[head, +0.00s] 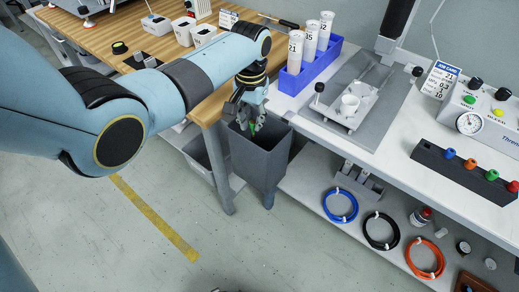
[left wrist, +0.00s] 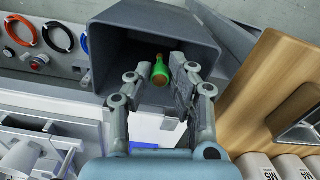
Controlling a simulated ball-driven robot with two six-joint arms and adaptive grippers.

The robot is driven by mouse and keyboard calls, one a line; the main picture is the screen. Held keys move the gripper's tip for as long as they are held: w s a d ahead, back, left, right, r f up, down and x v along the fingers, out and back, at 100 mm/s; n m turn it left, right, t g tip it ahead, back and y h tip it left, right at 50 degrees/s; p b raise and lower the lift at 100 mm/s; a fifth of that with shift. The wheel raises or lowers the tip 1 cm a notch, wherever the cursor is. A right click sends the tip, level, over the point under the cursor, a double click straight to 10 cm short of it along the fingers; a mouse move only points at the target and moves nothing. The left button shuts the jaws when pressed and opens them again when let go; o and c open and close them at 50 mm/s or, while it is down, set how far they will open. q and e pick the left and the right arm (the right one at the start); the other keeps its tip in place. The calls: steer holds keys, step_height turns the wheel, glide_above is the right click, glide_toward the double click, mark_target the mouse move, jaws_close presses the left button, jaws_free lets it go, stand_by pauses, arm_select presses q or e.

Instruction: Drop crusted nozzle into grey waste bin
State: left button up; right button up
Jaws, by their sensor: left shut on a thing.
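The crusted nozzle is a small green piece with an orange-brown end; it shows in the left wrist view (left wrist: 160,70) and as a bit of green in the head view (head: 255,127). My left gripper (head: 251,118) is shut on it and points down at the mouth of the grey waste bin (head: 262,163). In the left wrist view the fingers (left wrist: 161,74) hold the nozzle in front of the bin's dark opening, within its rim (left wrist: 103,62). The exact depth of the nozzle at the opening is hard to tell. My right gripper is not in view.
The wooden table (head: 130,32) is left of the bin and the white bench (head: 345,140) is to the right. A blue rack (head: 296,80) with labelled tubes stands on the bench near the bin. Coiled hoses (head: 341,206) lie on the lower shelf.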

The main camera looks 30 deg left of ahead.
arm_select(q)
steer(key=shift+f, duration=0.25)
steer(key=shift+r, duration=0.1)
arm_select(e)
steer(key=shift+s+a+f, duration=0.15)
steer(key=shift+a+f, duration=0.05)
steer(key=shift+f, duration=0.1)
arm_select(q)
steer(key=o, duration=0.8)
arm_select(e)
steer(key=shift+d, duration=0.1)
arm_select(q)
steer(key=shift+r, duration=0.1)
step_height(320, 180, up, 12)
